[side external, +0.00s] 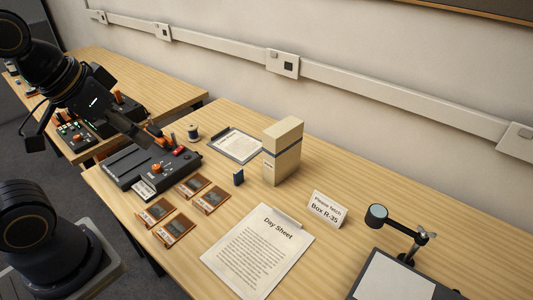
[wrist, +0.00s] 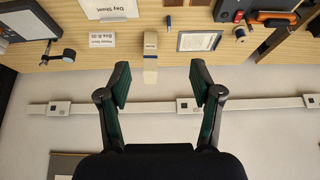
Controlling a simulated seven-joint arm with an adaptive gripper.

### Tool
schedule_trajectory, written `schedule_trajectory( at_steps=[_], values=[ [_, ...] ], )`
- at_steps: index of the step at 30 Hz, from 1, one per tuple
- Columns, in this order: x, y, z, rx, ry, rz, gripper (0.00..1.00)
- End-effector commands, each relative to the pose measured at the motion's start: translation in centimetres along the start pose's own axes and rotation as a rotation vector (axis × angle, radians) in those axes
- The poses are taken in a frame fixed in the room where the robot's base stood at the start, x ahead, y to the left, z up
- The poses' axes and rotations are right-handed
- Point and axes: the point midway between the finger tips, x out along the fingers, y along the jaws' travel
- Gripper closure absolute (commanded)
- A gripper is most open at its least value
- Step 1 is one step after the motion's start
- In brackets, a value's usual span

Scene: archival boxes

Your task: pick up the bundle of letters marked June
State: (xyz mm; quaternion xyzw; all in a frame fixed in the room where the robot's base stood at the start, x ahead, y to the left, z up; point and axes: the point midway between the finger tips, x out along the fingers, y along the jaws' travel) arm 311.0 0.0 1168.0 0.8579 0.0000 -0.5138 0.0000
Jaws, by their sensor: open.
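Several flat brown bundles or packets with pale labels lie in two rows on the wooden table in the side external view, one of them at the back (side external: 194,185) and one at the front (side external: 174,229). Their labels are too small to read, so I cannot tell which is marked June, or whether they are letters. My gripper (wrist: 158,82) is open and empty in the wrist view, its two dark fingers wide apart. In the side external view it hangs near the dark case, up and left of the packets, apart from them.
A tall beige box (side external: 283,152) stands upright behind the packets. A dark case (side external: 125,166) lies left. A Day Sheet (side external: 258,255), a "Please fetch Box R-35" card (side external: 327,209), a clipboard (side external: 235,146) and a lamp (side external: 377,215) are also there. A wall runs behind.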

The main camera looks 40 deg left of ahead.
Motion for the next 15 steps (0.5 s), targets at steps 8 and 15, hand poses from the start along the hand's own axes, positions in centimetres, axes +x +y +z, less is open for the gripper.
schedule_trajectory(
  at_steps=[8,15],
  values=[
    [0.0,0.0,0.0,0.0,0.0,0.0,0.15],
    [-0.51,0.04,-0.68,0.006,0.017,0.002,0.15]
  ],
)
